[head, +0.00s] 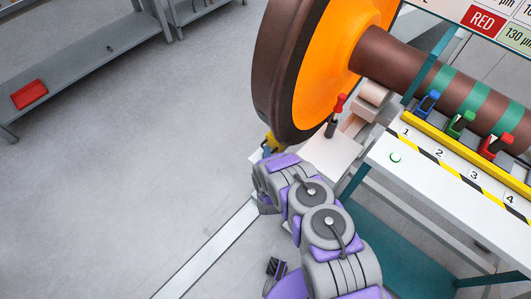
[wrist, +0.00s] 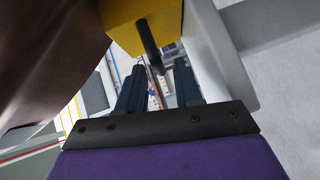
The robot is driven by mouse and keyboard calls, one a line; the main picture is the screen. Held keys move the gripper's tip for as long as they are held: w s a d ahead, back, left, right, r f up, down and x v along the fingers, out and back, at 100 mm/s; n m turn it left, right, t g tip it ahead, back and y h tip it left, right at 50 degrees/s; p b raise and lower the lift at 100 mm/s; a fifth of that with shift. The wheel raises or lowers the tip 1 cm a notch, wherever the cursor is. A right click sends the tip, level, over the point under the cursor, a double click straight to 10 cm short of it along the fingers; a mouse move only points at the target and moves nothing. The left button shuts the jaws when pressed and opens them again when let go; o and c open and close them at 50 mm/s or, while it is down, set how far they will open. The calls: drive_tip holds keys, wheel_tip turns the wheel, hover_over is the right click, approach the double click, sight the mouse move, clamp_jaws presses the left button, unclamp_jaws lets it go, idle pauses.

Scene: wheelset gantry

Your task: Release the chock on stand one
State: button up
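The chock (head: 271,141) shows as a small yellow piece against the lower left of the wheel rim in the head view, mostly hidden behind my arm. In the wrist view the yellow block (wrist: 122,20) is close, with a dark rod (wrist: 148,45) sticking out of it towards my fingers. My gripper (wrist: 159,68) is open, its two dark fingers apart. The rod's end appears between the fingertips in the picture; I see a gap on both sides. Whether the rod is in depth between them I cannot tell. In the head view my gripper (head: 266,156) is just below the chock.
The orange and brown wheel (head: 320,65) stands over the chock, its axle (head: 405,70) running right. A red-handled lever (head: 336,112) stands beside it. A white bench (head: 420,170) numbered 1 to 4 holds coloured clips. Floor at left is clear up to a grey shelf (head: 90,65).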

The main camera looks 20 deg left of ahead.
drive_tip(key=shift+b+x, duration=0.55)
drive_tip(key=shift+x, duration=1.05)
drive_tip(key=shift+s, duration=0.1)
clamp_jaws()
drive_tip(key=shift+f, duration=0.1)
